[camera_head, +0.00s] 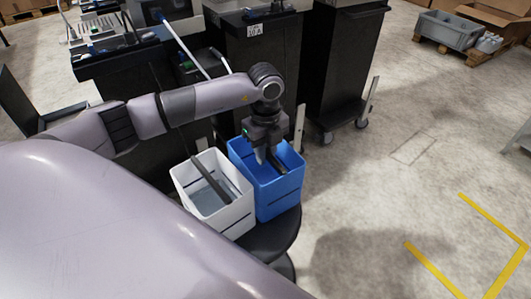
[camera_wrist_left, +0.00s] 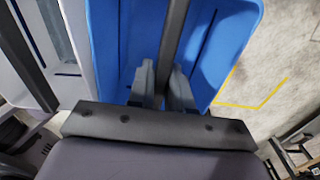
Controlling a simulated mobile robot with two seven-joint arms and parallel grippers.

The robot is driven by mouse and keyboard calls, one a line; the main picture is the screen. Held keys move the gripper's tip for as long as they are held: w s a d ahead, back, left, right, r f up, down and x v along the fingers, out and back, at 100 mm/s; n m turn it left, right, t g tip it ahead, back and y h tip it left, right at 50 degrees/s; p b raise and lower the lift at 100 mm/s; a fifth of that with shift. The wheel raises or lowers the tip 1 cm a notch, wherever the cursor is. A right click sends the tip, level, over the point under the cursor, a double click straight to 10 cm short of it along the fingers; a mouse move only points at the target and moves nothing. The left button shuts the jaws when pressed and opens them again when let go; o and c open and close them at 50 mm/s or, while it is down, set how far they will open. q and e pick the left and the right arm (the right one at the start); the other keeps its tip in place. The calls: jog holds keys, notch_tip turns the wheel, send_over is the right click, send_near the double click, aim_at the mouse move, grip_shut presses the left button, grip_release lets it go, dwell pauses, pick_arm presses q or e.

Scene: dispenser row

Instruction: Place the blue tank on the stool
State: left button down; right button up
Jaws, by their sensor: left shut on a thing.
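The blue tank (camera_head: 280,192) is an open-topped bin with a dark handle bar. It is upright beside the white tank, at or over the right part of the dark round stool (camera_head: 268,240). I cannot tell whether its base touches the stool. My left gripper (camera_head: 268,158) reaches down into its open top. In the left wrist view the gripper (camera_wrist_left: 163,82) is shut on the dark handle bar (camera_wrist_left: 173,35) of the blue tank (camera_wrist_left: 120,45). My right gripper is not in view.
The white tank (camera_head: 232,215), also with a dark bar, stands on the stool close to the blue one. Black cabinets (camera_head: 262,70) and a wheeled black cart (camera_head: 345,65) stand behind. The floor to the right is clear, with yellow lines.

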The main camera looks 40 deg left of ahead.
pick_arm(q)
jog(key=shift+f, duration=0.35)
jog(key=c, duration=1.5)
grip_release()
jog(key=shift+f, duration=0.1)
jog(key=o, duration=0.5)
jog(key=shift+c, duration=0.2)
